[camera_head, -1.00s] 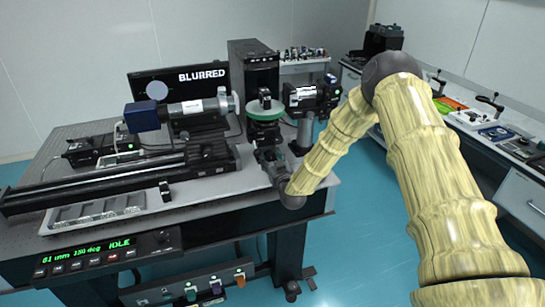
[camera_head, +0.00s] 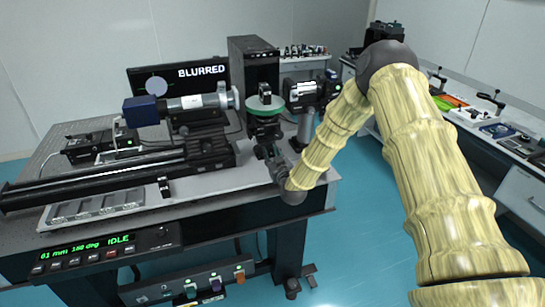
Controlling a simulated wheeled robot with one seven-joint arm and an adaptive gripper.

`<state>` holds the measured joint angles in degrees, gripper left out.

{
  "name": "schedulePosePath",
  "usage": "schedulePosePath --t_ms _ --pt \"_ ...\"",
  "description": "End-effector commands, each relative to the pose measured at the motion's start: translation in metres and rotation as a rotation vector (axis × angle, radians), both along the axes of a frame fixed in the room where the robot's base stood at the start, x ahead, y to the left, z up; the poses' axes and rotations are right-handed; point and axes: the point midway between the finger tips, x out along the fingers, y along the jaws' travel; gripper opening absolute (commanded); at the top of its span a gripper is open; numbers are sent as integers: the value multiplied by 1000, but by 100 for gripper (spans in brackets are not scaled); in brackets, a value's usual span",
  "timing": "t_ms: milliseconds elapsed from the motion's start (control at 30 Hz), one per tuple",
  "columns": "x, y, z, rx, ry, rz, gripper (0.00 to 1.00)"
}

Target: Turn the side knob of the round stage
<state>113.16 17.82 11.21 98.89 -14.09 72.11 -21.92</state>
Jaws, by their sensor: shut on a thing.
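The round stage (camera_head: 265,124) stands near the right end of the optical table, with a green disc (camera_head: 265,105) on top and a small black part on the disc. My gripper (camera_head: 266,151) reaches in from the front right, low at the stage's front side. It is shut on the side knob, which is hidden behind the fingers. The monitor (camera_head: 190,79) behind reads "BLURRED" beside a pale round spot. The controller display (camera_head: 95,243) on the table front shows green digits and "IDLE".
A blue-ended lens tube (camera_head: 180,106) and a long black rail (camera_head: 110,180) lie left of the stage. A black camera-like device on a post (camera_head: 305,95) stands close on the right. A black box (camera_head: 253,70) is behind. A side bench (camera_head: 505,135) is far right.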

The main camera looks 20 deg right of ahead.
Motion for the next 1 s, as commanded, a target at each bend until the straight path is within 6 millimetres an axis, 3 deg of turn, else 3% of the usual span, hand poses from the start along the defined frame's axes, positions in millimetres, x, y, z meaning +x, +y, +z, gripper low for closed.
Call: schedulePosePath --t_ms 233,267,367,400,767,1000 --pt "0 -1 0 -4 1 -1 4" --pt "0 -1 0 -4 1 -1 30" --pt "0 0 0 -3 1 -1 48" --pt "0 0 0 -3 1 -1 49" --pt "-3 0 0 -3 1 0 49" --pt "-33 -1 0 -2 3 1 49"
